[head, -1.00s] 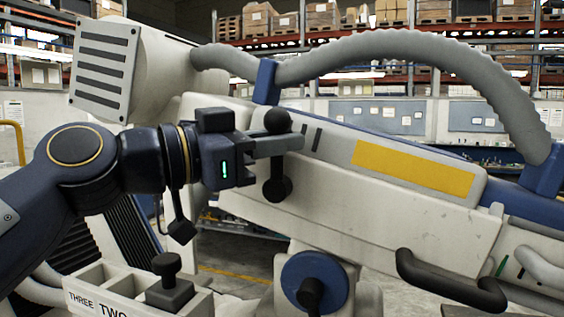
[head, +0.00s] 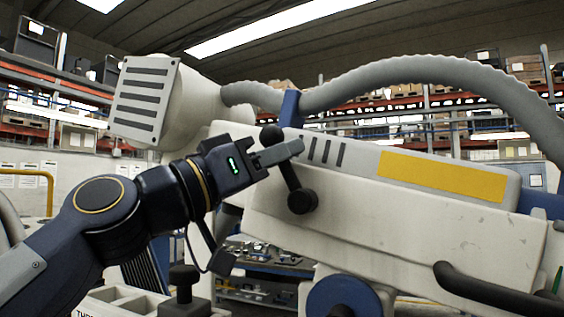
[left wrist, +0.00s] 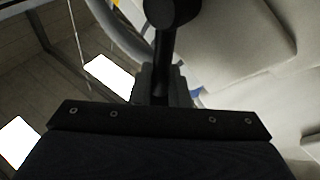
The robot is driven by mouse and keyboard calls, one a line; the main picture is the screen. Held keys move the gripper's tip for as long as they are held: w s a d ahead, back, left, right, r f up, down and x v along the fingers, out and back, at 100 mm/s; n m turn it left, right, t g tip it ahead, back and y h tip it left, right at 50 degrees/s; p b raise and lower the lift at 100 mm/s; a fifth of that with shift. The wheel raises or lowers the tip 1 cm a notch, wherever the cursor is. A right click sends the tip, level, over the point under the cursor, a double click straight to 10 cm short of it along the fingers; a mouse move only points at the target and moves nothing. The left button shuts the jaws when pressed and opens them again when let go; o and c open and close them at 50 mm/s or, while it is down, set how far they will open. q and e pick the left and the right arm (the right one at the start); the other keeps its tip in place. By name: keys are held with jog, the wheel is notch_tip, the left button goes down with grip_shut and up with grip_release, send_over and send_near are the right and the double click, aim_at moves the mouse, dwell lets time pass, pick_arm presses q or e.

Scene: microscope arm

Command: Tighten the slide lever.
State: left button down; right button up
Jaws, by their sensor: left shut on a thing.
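The slide lever (head: 288,174) is a black bar with a ball at its upper end and a round knob (head: 302,201) at its lower end. It sits at the left end of the white microscope arm (head: 400,215) and leans, with its top to the left. My left gripper (head: 284,152) is shut on the lever near the upper ball. In the left wrist view the lever (left wrist: 165,50) runs up from between the fingers to its dark round knob (left wrist: 172,12); the fingers partly hide it. My right gripper is not in view.
A grey ribbed hose (head: 420,68) arches above the arm. A black bar handle (head: 490,292) juts out at lower right. A blue round knob (head: 345,298) is below the arm. A white compartment tray (head: 125,298) with a black knobbed piece (head: 184,290) stands at lower left.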

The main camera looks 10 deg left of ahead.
pick_arm(q)
jog(key=shift+a+r, duration=0.1)
jog(key=shift+r, duration=0.15)
jog(key=c, duration=1.5)
grip_release()
jog(key=shift+f, duration=0.1)
jog(key=shift+f, duration=0.1)
